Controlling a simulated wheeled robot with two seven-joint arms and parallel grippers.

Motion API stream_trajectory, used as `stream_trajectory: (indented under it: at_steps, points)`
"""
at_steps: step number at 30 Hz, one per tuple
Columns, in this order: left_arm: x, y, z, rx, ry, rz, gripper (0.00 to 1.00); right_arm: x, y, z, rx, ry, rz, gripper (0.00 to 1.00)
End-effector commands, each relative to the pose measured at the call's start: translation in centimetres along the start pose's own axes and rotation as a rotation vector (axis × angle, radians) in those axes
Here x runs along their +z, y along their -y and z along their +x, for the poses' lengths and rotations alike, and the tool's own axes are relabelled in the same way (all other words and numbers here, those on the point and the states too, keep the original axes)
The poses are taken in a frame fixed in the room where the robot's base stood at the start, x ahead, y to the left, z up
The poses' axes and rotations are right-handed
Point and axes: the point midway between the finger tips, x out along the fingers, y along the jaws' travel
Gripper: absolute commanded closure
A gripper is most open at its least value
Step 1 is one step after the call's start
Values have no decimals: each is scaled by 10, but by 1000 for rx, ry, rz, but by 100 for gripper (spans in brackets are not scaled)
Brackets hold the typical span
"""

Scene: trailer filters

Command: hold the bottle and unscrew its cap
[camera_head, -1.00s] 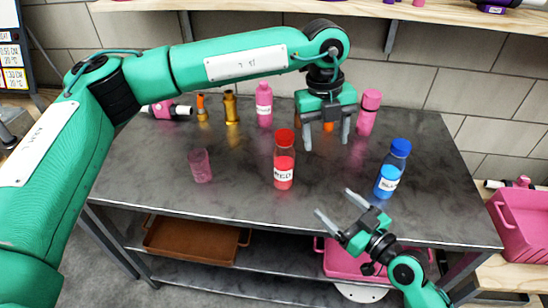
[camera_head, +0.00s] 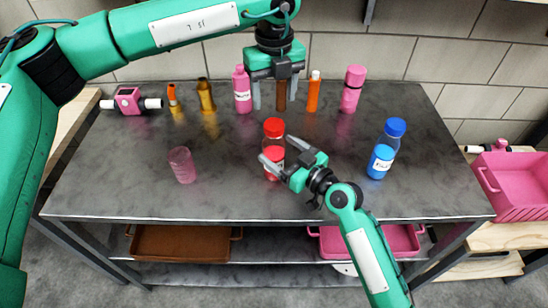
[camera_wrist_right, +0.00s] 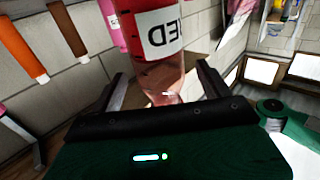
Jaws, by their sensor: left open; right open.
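The clear bottle with red liquid (camera_head: 274,160) and red cap (camera_head: 274,127) stands upright on the dark table (camera_head: 120,190). My right gripper (camera_head: 279,150) is open with its fingers on either side of this bottle's body. In the right wrist view the bottle (camera_wrist_right: 155,50) shows inverted, with a "RED" label, between the spread fingers; gaps show on both sides. The cap is out of that view. My left gripper (camera_head: 276,104) is open, pointing down and empty, above and behind the red cap.
A blue bottle (camera_head: 384,155) stands to the right and a pink translucent cup (camera_head: 182,165) to the left. Several pink, orange and brown bottles line the back, near my left gripper. The front left of the table is clear.

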Motion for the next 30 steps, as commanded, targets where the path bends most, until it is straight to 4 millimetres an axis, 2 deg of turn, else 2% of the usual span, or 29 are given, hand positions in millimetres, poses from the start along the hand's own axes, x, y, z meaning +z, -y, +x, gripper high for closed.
stream_trajectory:
  at_steps: [3, 9, 21, 30]
  points:
    - [0, 0, 0, 0, 0, 0, 39, -1, 0, 20, 0, -3, 3, 21]
    - [0, 0, 0, 0, 0, 0, 39, 0, 0, 40, 0, -1, 1, 21]
    - [0, 0, 0, 0, 0, 0, 39, 0, 0, 46, 0, 0, 0, 21]
    - [0, 0, 0, 0, 0, 0, 39, 0, 0, 45, 0, 0, 0, 80]
